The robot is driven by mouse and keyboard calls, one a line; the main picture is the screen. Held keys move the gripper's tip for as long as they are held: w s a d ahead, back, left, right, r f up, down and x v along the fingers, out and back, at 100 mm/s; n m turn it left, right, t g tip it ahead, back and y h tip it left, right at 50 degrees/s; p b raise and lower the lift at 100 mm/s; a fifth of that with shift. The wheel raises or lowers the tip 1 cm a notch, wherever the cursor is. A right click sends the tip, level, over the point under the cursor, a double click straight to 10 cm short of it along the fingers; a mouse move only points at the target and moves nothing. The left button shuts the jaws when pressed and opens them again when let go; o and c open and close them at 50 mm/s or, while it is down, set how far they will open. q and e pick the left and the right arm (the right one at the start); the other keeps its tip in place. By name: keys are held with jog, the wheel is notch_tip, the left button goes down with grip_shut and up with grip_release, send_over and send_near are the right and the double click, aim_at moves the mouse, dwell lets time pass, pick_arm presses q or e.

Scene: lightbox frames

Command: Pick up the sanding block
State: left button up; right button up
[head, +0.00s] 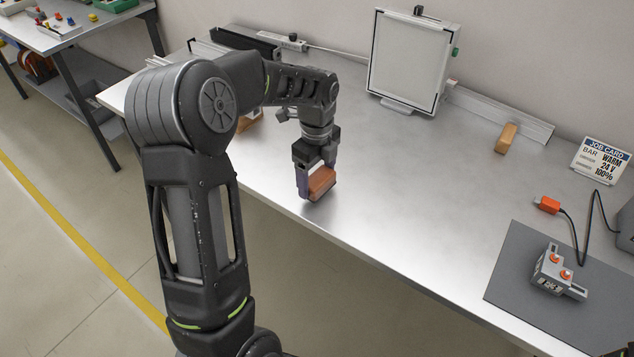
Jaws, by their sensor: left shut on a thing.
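The sanding block (322,184), a reddish-brown block, is between the fingers of my left gripper (317,177). My left gripper points down near the front edge of the bench and is shut on the block. The fingers cover part of the block's left side. I cannot tell whether its underside touches the bench top or is slightly above it. My right gripper is not in view.
The metal bench (400,190) is clear around the block. A tan block (506,138) lies farther back. A framed light panel (409,60) stands at the back. At right are a job card (600,160), a grey mat (520,270) and a small grey device (558,272).

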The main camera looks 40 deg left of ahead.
aim_at(321, 176)
pick_arm(q)
notch_tip(321, 176, up, 8)
jog(key=shift+r+b, duration=0.1)
jog(key=shift+b, duration=0.25)
dwell(0.4)
jog(key=o, duration=0.8)
jog(key=c, duration=0.5)
jog(key=shift+w+d+n, duration=0.2)
jog(key=shift+d+n, duration=0.3)
jog(key=shift+w+d+f+n, duration=0.4)
jog(key=shift+w+d+n, duration=0.2)
jog(key=shift+d+n, duration=2.3)
jog(key=shift+w+d+f+n, duration=0.4)
jog(key=shift+w+d+n, duration=0.2)
jog(key=shift+d+n, duration=2.25)
jog(key=shift+w+d+f+n, duration=0.4)
jog(key=shift+w+d+n, duration=0.2)
jog(key=shift+d+n, duration=2.25)
